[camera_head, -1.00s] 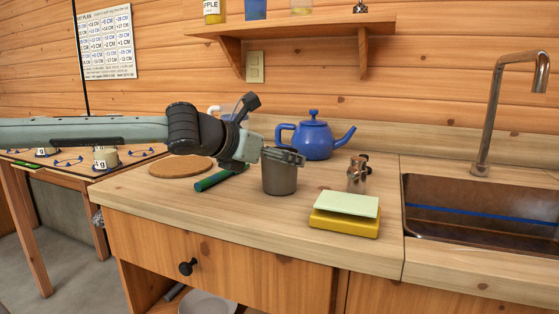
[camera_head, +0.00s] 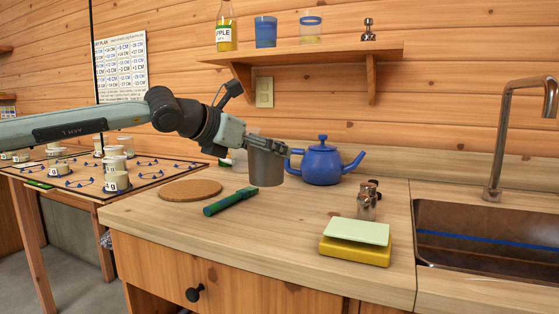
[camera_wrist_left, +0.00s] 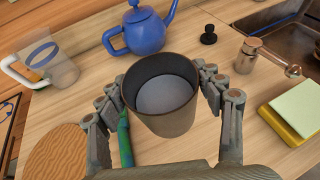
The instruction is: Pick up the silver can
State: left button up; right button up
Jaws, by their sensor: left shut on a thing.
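The silver can (camera_head: 265,168) is a grey, open-topped cylinder, held upright above the wooden counter. My left gripper (camera_head: 268,145) is shut on it near its rim. In the left wrist view, the can (camera_wrist_left: 162,112) sits between the two fingers of the left gripper (camera_wrist_left: 165,95), one on each side. Its dark inside wall and lighter grey bottom show. My right gripper is in neither view.
A blue teapot (camera_head: 322,164) stands just right of the can. A green-handled tool (camera_head: 230,202), a round cork mat (camera_head: 190,190), a yellow scale (camera_head: 355,250) and a metal grinder (camera_head: 367,203) are on the counter (camera_head: 290,235). The sink (camera_head: 480,235) is at right.

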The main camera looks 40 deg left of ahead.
pick_arm(q)
jog(key=a+r, duration=0.1)
jog(key=s+a+r, duration=0.1)
jog(key=a, duration=0.1)
jog(key=shift+a+r, duration=0.25)
jog(key=shift+s+a+r, duration=0.3)
jog(key=shift+a+r, duration=0.15)
jog(key=shift+a, duration=0.25)
jog(key=shift+s+a+r, duration=0.3)
jog(key=shift+a+r, duration=0.1)
jog(key=shift+a, duration=0.25)
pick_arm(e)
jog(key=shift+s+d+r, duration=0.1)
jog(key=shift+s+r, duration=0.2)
